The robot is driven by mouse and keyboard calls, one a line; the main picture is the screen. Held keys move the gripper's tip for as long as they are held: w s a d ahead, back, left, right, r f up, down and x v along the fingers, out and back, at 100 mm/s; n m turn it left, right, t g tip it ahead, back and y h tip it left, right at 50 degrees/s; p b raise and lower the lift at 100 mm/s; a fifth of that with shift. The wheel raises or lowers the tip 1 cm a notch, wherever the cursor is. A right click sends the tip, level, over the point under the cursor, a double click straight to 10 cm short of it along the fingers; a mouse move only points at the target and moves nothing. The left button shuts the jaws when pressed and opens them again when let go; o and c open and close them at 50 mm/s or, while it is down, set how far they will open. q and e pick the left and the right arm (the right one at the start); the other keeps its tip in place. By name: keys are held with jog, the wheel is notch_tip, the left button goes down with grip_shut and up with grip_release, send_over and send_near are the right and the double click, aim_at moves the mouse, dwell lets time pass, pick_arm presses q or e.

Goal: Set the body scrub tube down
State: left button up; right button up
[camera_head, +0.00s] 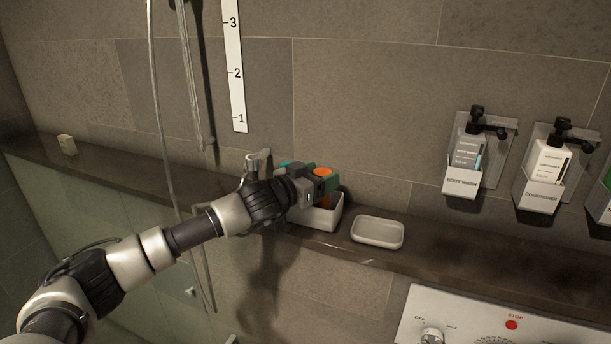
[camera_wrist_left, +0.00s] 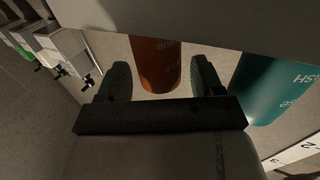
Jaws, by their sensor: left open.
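An orange tube (camera_head: 322,172) stands in a white bin (camera_head: 322,217) on the dark ledge. In the left wrist view the orange tube (camera_wrist_left: 157,62) shows between my fingers, with part of a label I cannot read in full. My left gripper (camera_head: 322,186) is open around it, with a gap on both sides. The fingers also show in the left wrist view (camera_wrist_left: 160,75). A teal tube (camera_wrist_left: 272,88) stands beside it, outside the fingers; in the head view only a bit of teal (camera_head: 285,165) shows behind the gripper. My right gripper is not in view.
A white soap dish (camera_head: 377,232) sits right of the bin. Dispensers for body wash (camera_head: 465,160) and conditioner (camera_head: 545,175) hang on the wall. A hose (camera_head: 165,120) hangs near my left arm. The ledge right of the dish is clear.

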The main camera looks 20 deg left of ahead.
pick_arm(q)
jog(key=shift+r+p, duration=0.95)
jog(key=shift+p, duration=0.05)
jog(key=shift+s+a+f+b, duration=0.45)
jog(key=shift+s+f+b, duration=0.15)
jog(key=shift+s+b, duration=0.35)
jog(key=b+v, duration=0.3)
jog(key=v, duration=0.7)
jog(key=shift+r, duration=0.2)
